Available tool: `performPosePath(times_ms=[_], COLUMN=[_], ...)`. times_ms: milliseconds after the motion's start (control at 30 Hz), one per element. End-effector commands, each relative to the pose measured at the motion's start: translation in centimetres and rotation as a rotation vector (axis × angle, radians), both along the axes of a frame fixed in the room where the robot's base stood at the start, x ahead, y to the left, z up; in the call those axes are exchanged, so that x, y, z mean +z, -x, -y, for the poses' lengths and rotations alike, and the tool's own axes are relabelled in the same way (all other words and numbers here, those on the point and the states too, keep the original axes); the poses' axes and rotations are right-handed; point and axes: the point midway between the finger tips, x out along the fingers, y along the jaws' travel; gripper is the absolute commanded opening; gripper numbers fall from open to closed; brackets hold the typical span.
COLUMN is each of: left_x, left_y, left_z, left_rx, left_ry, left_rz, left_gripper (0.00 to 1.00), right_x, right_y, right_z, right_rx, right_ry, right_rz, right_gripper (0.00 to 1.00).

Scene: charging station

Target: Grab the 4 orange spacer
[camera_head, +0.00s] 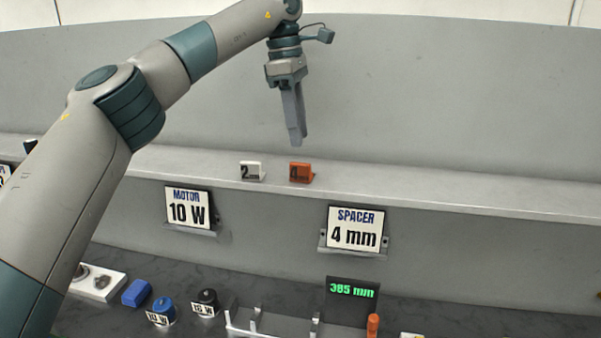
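The orange spacer (301,172), marked with a 4, stands on the grey shelf ledge (420,193). A white spacer (251,171), marked with a 2, stands to its left with a small gap between them. My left gripper (296,143) points down, and in the picture its tips show just above the orange spacer, apart from it. Its fingers overlap from this side, so the opening between them is hidden. My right gripper is out of view.
Signs reading "MOTOR 10 W" (188,207) and "SPACER 4 mm" (355,229) hang below the ledge. The lower counter holds a blue block (136,292), small motors (162,309), a fixture and a "385 mm" display (352,290). The ledge right of the orange spacer is clear.

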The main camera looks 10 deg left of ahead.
Motion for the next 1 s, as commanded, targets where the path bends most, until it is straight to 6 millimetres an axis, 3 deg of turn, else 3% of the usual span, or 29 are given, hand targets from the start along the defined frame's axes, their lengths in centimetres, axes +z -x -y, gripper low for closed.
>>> performPosePath(times_ms=[267,733,1000], left_x=[-3.1,-3.5,-5.4], left_y=[0.1,0.1,0.5], left_z=[0.4,0.5,0.2], left_rx=[0.0,0.0,-0.001], left_ry=[0.001,0.001,-0.001], left_rz=[-0.001,0.0,-0.002], left_gripper=[0.33,0.33,0.33], right_x=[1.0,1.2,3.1], right_y=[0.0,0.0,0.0], right_z=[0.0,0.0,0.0], right_rx=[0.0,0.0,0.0], right_ry=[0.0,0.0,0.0], right_rz=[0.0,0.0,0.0], right_gripper=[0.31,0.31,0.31])
